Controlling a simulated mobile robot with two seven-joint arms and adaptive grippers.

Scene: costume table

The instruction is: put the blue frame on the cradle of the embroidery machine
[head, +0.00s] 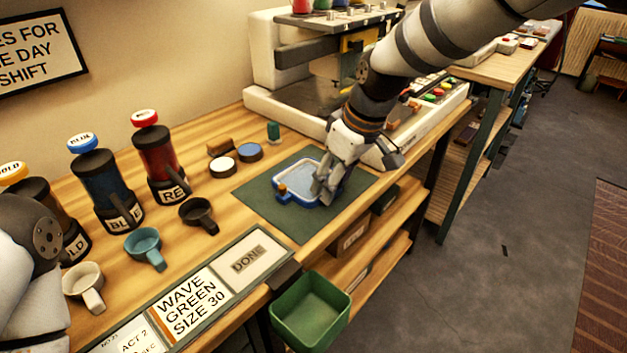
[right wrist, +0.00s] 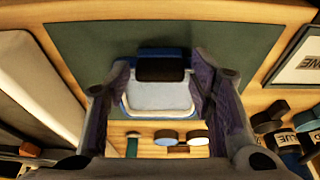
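The blue frame (head: 287,187), a rounded blue rim around pale fabric, lies on the dark green mat (head: 258,207). My right gripper (head: 322,190) is down at the frame's right side. In the right wrist view, its fingers (right wrist: 160,80) stand apart on both sides of a black block on the frame (right wrist: 160,103). Thin strips of blue show between block and fingers, so it looks open. The white embroidery machine (head: 268,102) stands behind; my right arm covers much of it, and I cannot clearly make out its cradle. My left gripper is out of view; only arm links show at left.
Red, blue and gold bottles (head: 157,150) and several cups (head: 146,247) stand at left. Two round lidded pots (head: 249,152) sit behind the mat. A sign board (head: 190,300) lines the front edge, with a green bin (head: 310,310) below.

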